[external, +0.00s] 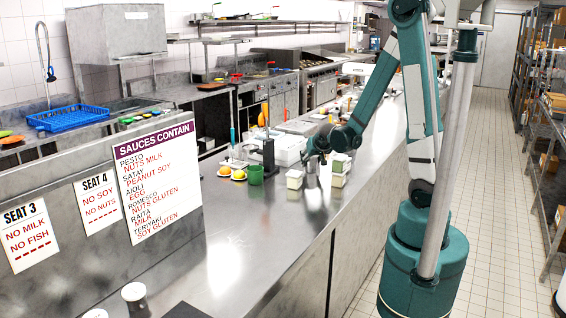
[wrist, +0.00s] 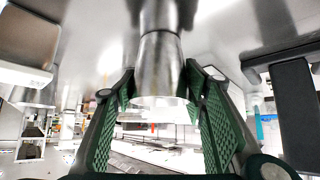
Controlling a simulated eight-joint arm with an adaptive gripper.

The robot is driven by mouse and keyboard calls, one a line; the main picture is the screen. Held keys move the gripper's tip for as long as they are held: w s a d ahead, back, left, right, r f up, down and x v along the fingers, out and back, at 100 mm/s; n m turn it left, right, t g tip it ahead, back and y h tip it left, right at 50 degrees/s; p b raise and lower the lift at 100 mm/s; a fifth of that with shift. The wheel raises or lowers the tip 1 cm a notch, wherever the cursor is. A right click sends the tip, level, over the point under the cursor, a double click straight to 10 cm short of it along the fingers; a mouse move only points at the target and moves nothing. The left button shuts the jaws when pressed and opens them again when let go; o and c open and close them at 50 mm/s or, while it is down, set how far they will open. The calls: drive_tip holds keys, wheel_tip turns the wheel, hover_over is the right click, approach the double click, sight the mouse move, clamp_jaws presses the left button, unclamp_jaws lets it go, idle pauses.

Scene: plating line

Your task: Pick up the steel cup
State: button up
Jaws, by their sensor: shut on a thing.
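The steel cup (wrist: 160,62) is a shiny grey cylinder in the upper middle of the wrist view. My gripper (wrist: 160,90) has its two green padded fingers on either side of it, shut on the cup. In the external view my gripper (external: 312,157) is low over the counter, among small containers. The cup cannot be made out there; whether it still touches the counter is unclear.
Small white containers (external: 294,180) stand on the steel counter (external: 230,255) close to my gripper. The near counter is mostly clear. A sauce sign (external: 158,180) stands at the left.

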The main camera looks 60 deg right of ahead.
drive_tip(key=shift+r, duration=0.15)
wheel_tip(320, 180, up, 10)
drive_tip(key=p, duration=0.2)
idle(0.7)
idle(1.2)
